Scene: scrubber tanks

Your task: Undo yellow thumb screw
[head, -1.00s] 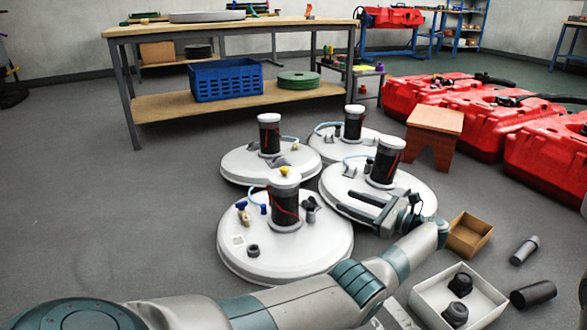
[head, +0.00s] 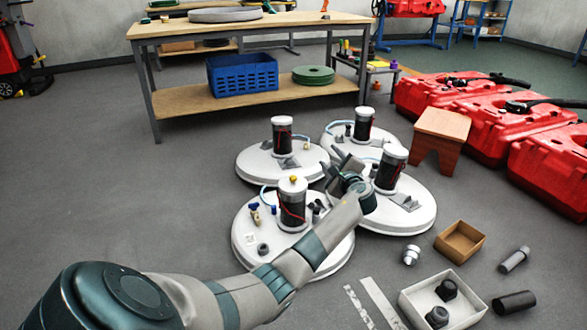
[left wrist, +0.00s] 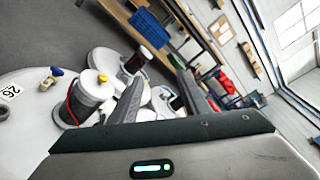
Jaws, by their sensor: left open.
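A small yellow thumb screw (head: 293,179) sits on the white cap of the dark motor cylinder (head: 292,208) on the nearest round white tank lid (head: 335,258). In the left wrist view the yellow screw (left wrist: 103,78) shows on the white cap, left of my fingers. My left gripper (head: 342,160) is open and empty, to the right of that cylinder and apart from the screw. Its two fingers (left wrist: 165,88) stand spread in the left wrist view, with nothing visible between them. A blue-and-yellow part (head: 254,213) stands on the lid's left side. My right gripper is not in view.
Three similar lids with cylinders stand close behind and to the right, including one at the back left (head: 250,164). A white box (head: 415,310) of black parts and a brown tray (head: 459,241) lie front right. A workbench (head: 215,32) stands behind. Floor at left is clear.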

